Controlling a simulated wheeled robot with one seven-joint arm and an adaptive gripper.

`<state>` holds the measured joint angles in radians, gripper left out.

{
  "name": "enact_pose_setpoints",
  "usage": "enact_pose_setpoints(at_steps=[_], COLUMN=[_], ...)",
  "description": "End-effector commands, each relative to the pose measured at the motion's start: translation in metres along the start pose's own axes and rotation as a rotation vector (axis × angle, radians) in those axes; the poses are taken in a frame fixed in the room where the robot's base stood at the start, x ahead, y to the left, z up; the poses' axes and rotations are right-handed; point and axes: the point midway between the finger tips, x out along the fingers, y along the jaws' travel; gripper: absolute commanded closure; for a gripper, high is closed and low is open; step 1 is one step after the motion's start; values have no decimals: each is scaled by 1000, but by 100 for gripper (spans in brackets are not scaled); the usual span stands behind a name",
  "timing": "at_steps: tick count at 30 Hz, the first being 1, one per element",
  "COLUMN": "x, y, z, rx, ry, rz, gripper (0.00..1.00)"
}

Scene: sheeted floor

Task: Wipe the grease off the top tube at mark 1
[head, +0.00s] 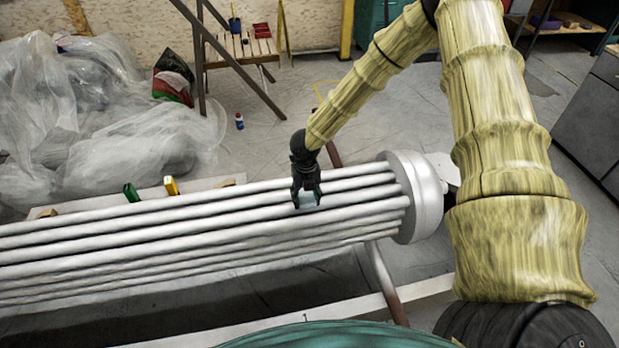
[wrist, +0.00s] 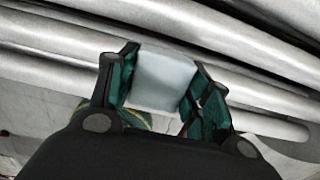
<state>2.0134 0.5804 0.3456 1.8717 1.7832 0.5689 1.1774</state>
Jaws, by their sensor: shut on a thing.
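A bundle of silver tubes (head: 150,237) runs from the left edge to a round silver end cap (head: 420,195). My gripper (head: 308,200) is over the upper tubes near the cap. It is shut on a pale, whitish pad (wrist: 163,80), held between green-lined fingers. In the wrist view the pad is over or against the tubes (wrist: 215,55); I cannot tell whether it touches. A small "1" (head: 305,318) is marked on the white front rail, below my gripper in the picture. I cannot make out any grease; the tube under the pad is partly hidden.
A green block (head: 131,192) and a yellow block (head: 171,186) sit along the rear rail. Plastic sheeting (head: 150,145) is heaped at left. A small blue-and-white bottle (head: 239,121) stands on the floor. Grey cabinets (head: 595,120) are at right.

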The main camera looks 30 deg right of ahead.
Motion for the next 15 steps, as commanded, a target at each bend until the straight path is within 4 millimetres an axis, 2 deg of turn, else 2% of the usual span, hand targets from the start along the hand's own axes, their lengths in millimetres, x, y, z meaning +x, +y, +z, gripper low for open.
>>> enact_pose_setpoints(at_steps=[3, 6, 15], x=[-7, -29, -55], y=[-4, -4, -3], z=[1, 1, 1], rx=[0, -1, -2], ry=[1, 0, 1], rz=[-1, 1, 0], gripper=[73, 73, 73])
